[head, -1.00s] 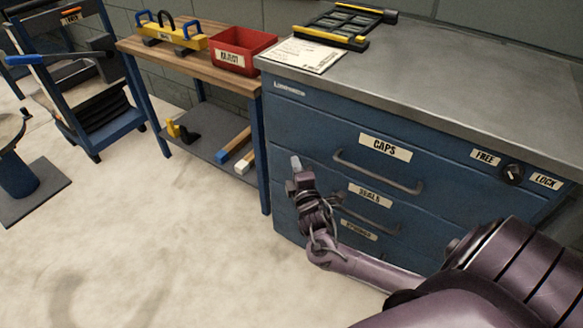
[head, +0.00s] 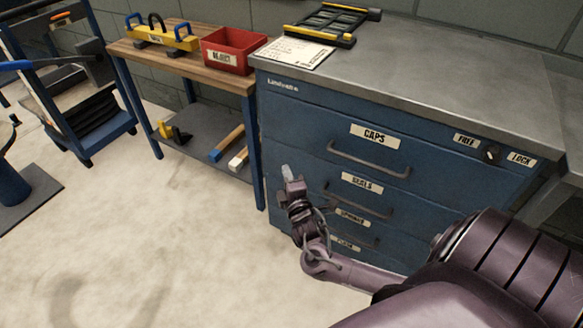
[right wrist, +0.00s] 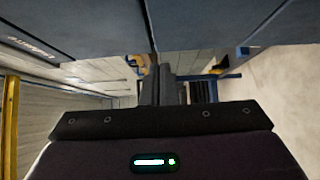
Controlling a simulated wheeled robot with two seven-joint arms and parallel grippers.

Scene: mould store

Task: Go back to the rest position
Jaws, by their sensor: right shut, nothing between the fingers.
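My right gripper (head: 287,172) is shut and empty in the head view. It points up and away, in front of the left side of the blue drawer cabinet (head: 290,118), and I see no contact with it. In the right wrist view the shut fingers (right wrist: 157,85) stand at the middle, with the cabinet's dark face (right wrist: 210,20) across the top. My right arm comes in from the lower right. My left gripper is not in view.
A wooden-topped bench (head: 180,66) left of the cabinet carries a red reject bin (head: 235,63) and a yellow lifting bar (head: 165,40). A blue cart (head: 105,118) stands further left. The cabinet's drawers look shut. Open floor (head: 150,240) lies left of my arm.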

